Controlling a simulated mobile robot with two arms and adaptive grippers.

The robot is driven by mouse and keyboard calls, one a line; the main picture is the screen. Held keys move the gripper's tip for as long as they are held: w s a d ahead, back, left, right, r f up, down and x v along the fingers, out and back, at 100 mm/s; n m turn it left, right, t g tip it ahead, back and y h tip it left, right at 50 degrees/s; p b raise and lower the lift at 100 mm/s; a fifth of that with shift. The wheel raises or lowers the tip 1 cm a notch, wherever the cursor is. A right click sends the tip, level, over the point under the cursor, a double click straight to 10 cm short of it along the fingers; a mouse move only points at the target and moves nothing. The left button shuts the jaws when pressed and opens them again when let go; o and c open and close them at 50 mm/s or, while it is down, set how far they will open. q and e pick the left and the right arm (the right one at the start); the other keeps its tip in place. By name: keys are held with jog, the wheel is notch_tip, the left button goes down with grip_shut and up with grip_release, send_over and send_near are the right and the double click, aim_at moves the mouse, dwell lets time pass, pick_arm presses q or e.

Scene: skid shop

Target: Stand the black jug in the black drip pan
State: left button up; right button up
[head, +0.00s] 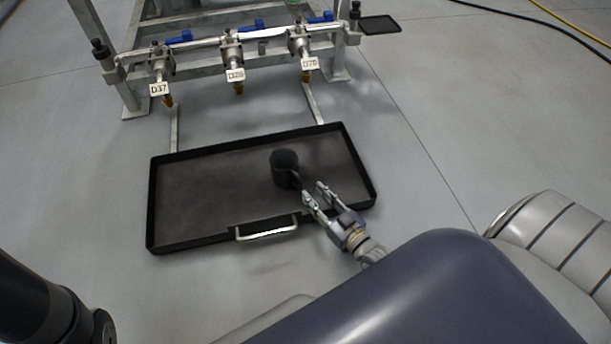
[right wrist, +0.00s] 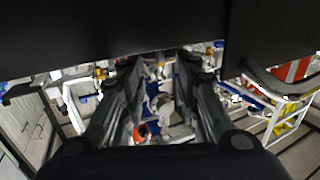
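The black jug (head: 284,168) appears upright in the right half of the black drip pan (head: 200,236), with its handle toward my right gripper. The pan lies on the floor and looks otherwise empty. My right gripper (head: 313,190) is over the pan's front right part, just right of the jug's handle. Its two fingers are apart with nothing visible between them. In the right wrist view the fingers (right wrist: 158,68) are also spread. I cannot tell whether a fingertip touches the handle. My left gripper is not in view.
A metal stand (head: 205,80) with several valves and tags is behind the pan. A silver handle (head: 266,232) is on the pan's front edge. A small black tray (head: 380,25) and hoses (head: 540,22) lie at the back right. The floor left of the pan is clear.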

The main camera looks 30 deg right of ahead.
jog(key=shift+s+d+p, duration=0.15)
jog(key=shift+s+p, duration=0.2)
jog(key=shift+s, duration=0.85)
jog(key=shift+s+d+p, duration=0.1)
jog(key=shift+s+p, duration=0.2)
jog(key=shift+s, duration=0.85)
jog(key=shift+r, duration=0.1)
